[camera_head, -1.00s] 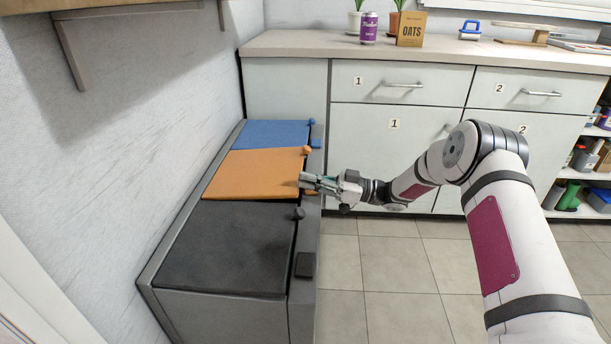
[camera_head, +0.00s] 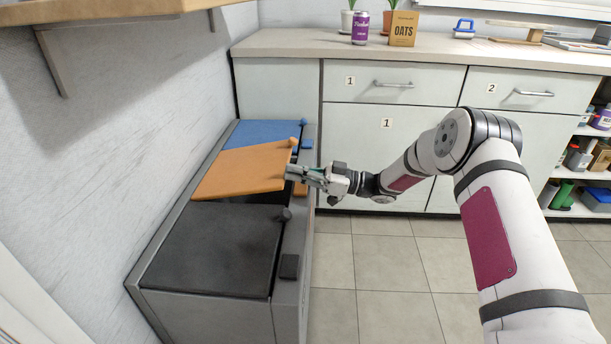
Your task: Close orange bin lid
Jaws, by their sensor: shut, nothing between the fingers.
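The orange bin lid (camera_head: 240,172) sits between the blue and dark lids of the bin unit. It is slightly raised and tilted, with a dark gap under its near edge. Its round orange knob (camera_head: 293,142) is at the right edge. My gripper (camera_head: 289,173) is shut and empty, its fingertips at the lid's right edge, just nearer than the knob. Whether the fingers touch the lid or sit under its edge, I cannot tell.
The blue lid (camera_head: 265,132) and the dark lid (camera_head: 210,248) lie shut. A wall shelf (camera_head: 110,14) overhangs at upper left. Cabinets (camera_head: 385,160) stand behind my arm. The tiled floor (camera_head: 385,262) right of the bin unit is clear.

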